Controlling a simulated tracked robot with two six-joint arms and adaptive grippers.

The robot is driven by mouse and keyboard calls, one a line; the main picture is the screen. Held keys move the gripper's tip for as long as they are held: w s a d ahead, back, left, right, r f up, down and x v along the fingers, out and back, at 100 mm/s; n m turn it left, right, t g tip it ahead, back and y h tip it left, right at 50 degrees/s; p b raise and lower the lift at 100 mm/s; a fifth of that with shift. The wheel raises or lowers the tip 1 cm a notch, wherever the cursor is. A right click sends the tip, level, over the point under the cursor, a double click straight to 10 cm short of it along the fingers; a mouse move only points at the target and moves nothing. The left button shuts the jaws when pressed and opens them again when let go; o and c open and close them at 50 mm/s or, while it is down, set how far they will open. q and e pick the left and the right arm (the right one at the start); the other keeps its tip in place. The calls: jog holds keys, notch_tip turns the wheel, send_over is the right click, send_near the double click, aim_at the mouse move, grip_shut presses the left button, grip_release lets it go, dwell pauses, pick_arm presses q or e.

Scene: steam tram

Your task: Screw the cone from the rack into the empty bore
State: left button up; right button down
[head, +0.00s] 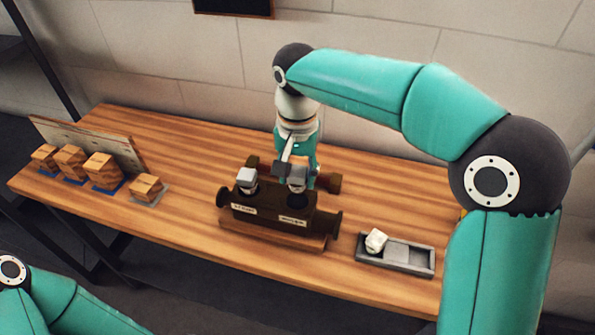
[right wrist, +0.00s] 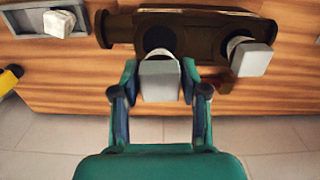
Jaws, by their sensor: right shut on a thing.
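The dark brown valve body (head: 270,216) stands on the wooden table, with two labels on its front. A cone with a grey square head (head: 246,176) sits in its left bore. My right gripper (head: 296,172) is shut on a second grey square-headed cone (right wrist: 160,80) at the right bore (right wrist: 158,38). I cannot tell how deep this cone sits. The other cone shows at the right in the right wrist view (right wrist: 250,58). The grey rack (head: 420,268) at the table's right holds a whitish piece (head: 376,240) on its left side. My left gripper is out of view.
Several wooden blocks (head: 102,170) stand on coloured pads at the left, before an upright board (head: 85,142). A yellow and black item (right wrist: 10,78) shows at the right wrist view's left edge. Bare table lies between the blocks and the valve body. A wall stands behind.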

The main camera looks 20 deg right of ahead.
jog(key=shift+f+b, duration=1.35)
jog(key=shift+f, duration=0.7)
jog(key=m, duration=0.3)
jog(key=shift+m, duration=0.4)
jog(key=m, duration=0.3)
jog(key=shift+m, duration=0.6)
